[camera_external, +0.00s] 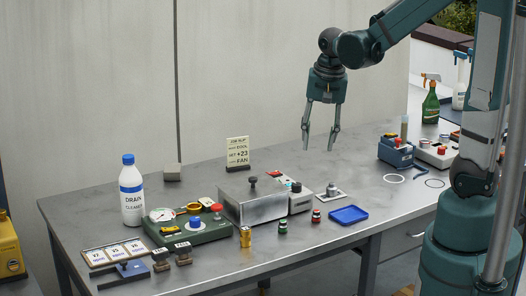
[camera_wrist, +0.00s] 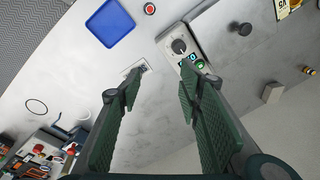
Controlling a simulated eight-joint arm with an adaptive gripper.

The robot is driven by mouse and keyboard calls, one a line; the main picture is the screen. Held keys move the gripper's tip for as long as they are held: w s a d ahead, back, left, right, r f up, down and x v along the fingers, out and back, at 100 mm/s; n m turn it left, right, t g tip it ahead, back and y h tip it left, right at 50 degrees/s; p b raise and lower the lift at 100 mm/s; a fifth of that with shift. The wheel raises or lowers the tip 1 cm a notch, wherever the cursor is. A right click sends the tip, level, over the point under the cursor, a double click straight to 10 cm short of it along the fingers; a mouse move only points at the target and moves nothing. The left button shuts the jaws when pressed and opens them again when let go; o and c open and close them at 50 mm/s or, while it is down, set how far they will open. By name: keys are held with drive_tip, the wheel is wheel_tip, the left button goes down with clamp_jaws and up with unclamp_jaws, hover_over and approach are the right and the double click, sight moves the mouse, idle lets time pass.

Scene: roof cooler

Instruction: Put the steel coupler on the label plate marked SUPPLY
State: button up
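A small steel-grey cylindrical fitting (camera_external: 332,190), which looks like the steel coupler, stands on a pale flat plate (camera_external: 322,197) on the grey bench, right of the metal box. In the wrist view the plate (camera_wrist: 126,72) shows partly behind my left finger, with a grey fitting (camera_wrist: 142,67) on it. I cannot read SUPPLY on this plate or elsewhere. My gripper (camera_external: 320,147) is open and empty, pointing down well above the bench. In the wrist view its fingers (camera_wrist: 161,78) are spread, with bare bench between them.
A blue tray (camera_external: 348,215), a red-black part (camera_external: 316,216), a green-black part (camera_external: 283,228) and a brass part (camera_external: 245,237) stand near the front edge. The metal box (camera_external: 248,203) and green gauge unit (camera_external: 187,232) are left. Blue equipment (camera_external: 396,151) stands right.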

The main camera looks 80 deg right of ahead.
drive_tip(key=s+a+r+n+t, duration=0.1)
drive_tip(key=a+r+n+t, duration=0.1)
drive_tip(key=a+n, duration=0.3)
drive_tip(key=s+a+r+n+t, duration=0.1)
drive_tip(key=a+r+n, duration=0.4)
drive_tip(key=a, duration=0.9)
drive_tip(key=s+a+r+n+t+y, duration=0.1)
drive_tip(key=a+r+n+t, duration=0.1)
drive_tip(key=a+n, duration=0.4)
drive_tip(key=a+r, duration=0.1)
drive_tip(key=a, duration=0.2)
drive_tip(key=shift+s+a+r+n+t, duration=0.2)
drive_tip(key=shift+s+a+n+t, duration=0.05)
drive_tip(key=shift+s+n+t, duration=0.1)
drive_tip(key=shift+f, duration=0.1)
drive_tip(key=shift+f+b, duration=1.4)
drive_tip(key=shift+b, duration=0.15)
